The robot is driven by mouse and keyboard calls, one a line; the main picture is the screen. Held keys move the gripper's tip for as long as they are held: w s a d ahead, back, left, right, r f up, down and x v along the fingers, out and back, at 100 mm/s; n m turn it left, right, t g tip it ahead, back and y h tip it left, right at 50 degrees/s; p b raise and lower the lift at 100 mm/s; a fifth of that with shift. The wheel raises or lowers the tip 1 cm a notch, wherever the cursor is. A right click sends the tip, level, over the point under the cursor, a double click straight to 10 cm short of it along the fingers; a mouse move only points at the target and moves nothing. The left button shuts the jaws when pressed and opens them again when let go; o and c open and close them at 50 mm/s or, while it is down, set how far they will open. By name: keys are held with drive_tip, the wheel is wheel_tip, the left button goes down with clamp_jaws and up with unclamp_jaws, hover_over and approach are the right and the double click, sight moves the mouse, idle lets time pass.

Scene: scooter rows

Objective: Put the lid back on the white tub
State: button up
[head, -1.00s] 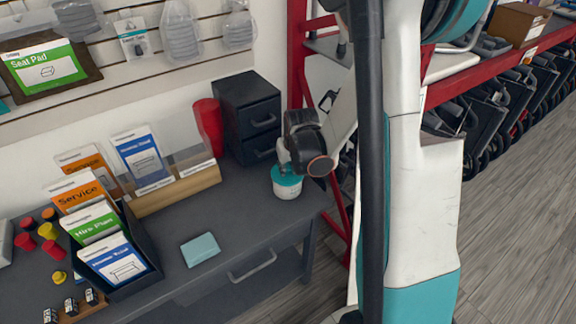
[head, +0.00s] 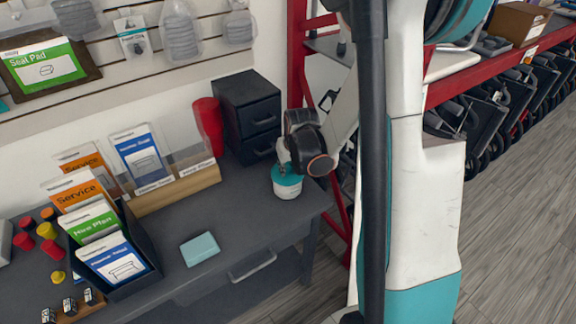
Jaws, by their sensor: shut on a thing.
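The white tub (head: 288,191) stands upright on the dark grey desk, near its right end. The teal lid (head: 286,178) is at the tub's top and looks level. My gripper (head: 283,166) is directly above the tub, shut on the lid from above. The wrist hides part of the fingers and the lid's right side. Whether the lid is fully seated on the rim cannot be told from this view.
A black drawer unit (head: 248,117) and a red cone-like object (head: 208,126) stand behind the tub. A wooden card holder (head: 176,191) is to the left. A teal pad (head: 200,249) lies on the desk's front. A red rack upright (head: 297,60) is close on the right.

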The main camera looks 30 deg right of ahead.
drive_tip(key=o, duration=0.9)
drive_tip(key=o, duration=0.5)
drive_tip(key=shift+c, duration=0.2)
drive_tip(key=shift+r, duration=0.15)
drive_tip(key=shift+r+p, duration=2.45)
drive_tip(key=shift+r, duration=0.95)
